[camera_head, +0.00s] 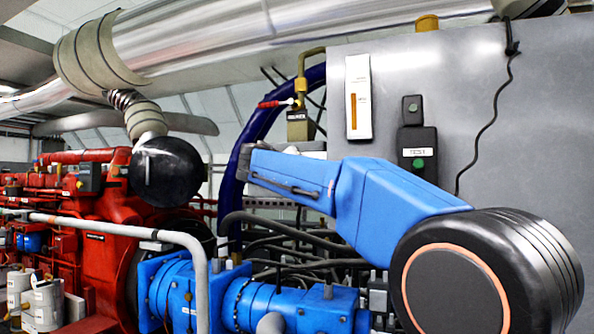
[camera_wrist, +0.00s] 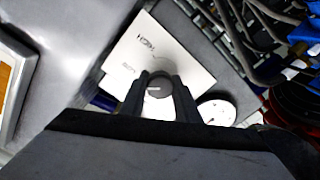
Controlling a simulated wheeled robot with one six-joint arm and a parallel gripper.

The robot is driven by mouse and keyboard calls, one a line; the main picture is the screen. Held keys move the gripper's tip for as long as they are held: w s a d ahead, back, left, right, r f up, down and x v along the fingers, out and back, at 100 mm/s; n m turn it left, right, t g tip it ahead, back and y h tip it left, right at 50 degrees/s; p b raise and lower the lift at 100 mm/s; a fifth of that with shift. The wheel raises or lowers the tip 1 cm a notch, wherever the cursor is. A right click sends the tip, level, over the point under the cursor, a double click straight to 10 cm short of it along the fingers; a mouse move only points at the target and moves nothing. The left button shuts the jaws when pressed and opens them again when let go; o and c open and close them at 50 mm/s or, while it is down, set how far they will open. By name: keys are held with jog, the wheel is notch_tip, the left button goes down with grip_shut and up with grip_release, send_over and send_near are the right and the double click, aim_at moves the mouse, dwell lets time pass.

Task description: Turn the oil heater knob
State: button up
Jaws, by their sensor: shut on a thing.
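In the wrist view, a small round dark grey knob (camera_wrist: 159,91) sits on a white plate (camera_wrist: 185,62). A short pale line shows on the knob's face, pointing roughly left. The plate carries dark lettering that seems to read "HIGH" near its top and a fainter word at its left. My gripper (camera_wrist: 160,84) is shut on the knob, with one dark finger at each side of it. In the head view I cannot make out the knob or my gripper's fingers; my blue arm (camera_head: 400,205) reaches across the right half.
In the wrist view, a round white dial (camera_wrist: 217,112) lies right of the plate, and cables (camera_wrist: 262,22) run at the upper right. In the head view, a grey cabinet (camera_head: 445,75) stands behind my arm, with blue machinery (camera_head: 285,305) below and a red engine (camera_head: 105,225) at left.

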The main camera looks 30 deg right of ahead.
jog(key=n, duration=0.4)
jog(key=shift+f+n, duration=0.1)
jog(key=shift+n, duration=2.4)
jog(key=shift+f, duration=0.1)
jog(key=o, duration=1)
jog(key=shift+w, duration=0.1)
jog(key=shift+o, duration=0.2)
jog(key=v, duration=1.7)
jog(key=shift+a, duration=0.25)
